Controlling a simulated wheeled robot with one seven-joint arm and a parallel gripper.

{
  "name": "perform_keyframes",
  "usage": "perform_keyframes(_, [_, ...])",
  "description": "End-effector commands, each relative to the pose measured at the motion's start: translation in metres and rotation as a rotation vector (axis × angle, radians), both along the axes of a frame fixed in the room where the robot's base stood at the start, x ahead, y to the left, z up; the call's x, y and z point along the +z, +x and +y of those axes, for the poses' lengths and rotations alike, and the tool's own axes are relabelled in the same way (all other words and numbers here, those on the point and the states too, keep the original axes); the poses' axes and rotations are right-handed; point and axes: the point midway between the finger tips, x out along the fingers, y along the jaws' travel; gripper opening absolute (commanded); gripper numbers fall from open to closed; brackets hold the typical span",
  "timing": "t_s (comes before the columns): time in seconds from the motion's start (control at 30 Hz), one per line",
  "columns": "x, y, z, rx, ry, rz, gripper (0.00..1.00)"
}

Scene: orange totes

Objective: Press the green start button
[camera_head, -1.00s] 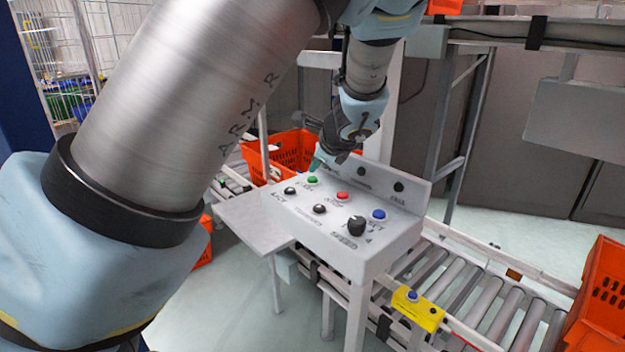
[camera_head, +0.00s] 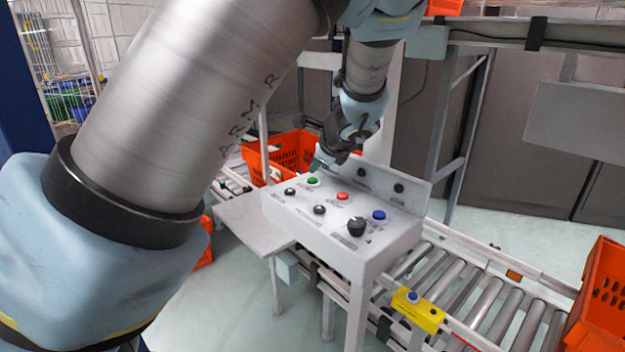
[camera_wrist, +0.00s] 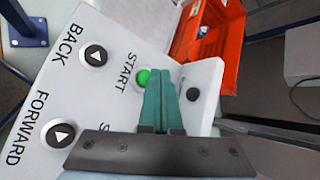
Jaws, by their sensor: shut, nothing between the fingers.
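The green start button (camera_head: 312,180) is on the top face of the white control panel (camera_head: 330,253), near its back left. In the wrist view the green button (camera_wrist: 143,77) shows beside the word START, partly covered by my fingers. My gripper (camera_head: 317,163) is over the back left of the panel with its tips close to the green button. In the wrist view its teal fingers (camera_wrist: 167,72) are together with nothing between them. I cannot tell whether the tips touch the button.
A red button (camera_head: 342,196), a blue button (camera_head: 379,215) and a black knob (camera_head: 356,226) share the panel. A raised back plate (camera_wrist: 205,88) stands beside my fingers. An orange tote (camera_head: 292,150) is behind the panel. A roller conveyor (camera_head: 470,292) runs to the right.

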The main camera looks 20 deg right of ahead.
Motion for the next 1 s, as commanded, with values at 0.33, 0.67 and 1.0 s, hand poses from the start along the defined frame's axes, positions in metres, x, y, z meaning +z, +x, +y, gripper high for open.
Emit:
perform_keyframes(0.33, [0.0000, 0.0000, 0.0000, 0.000, 0.000, 0.000, 0.00])
perform_keyframes(0.67, [-0.0036, 0.0000, 0.0001, 0.000, 0.000, 0.000, 0.00])
perform_keyframes(1.0, [-0.0085, 0.0000, 0.0001, 0.001, -0.001, 0.000, 0.00])
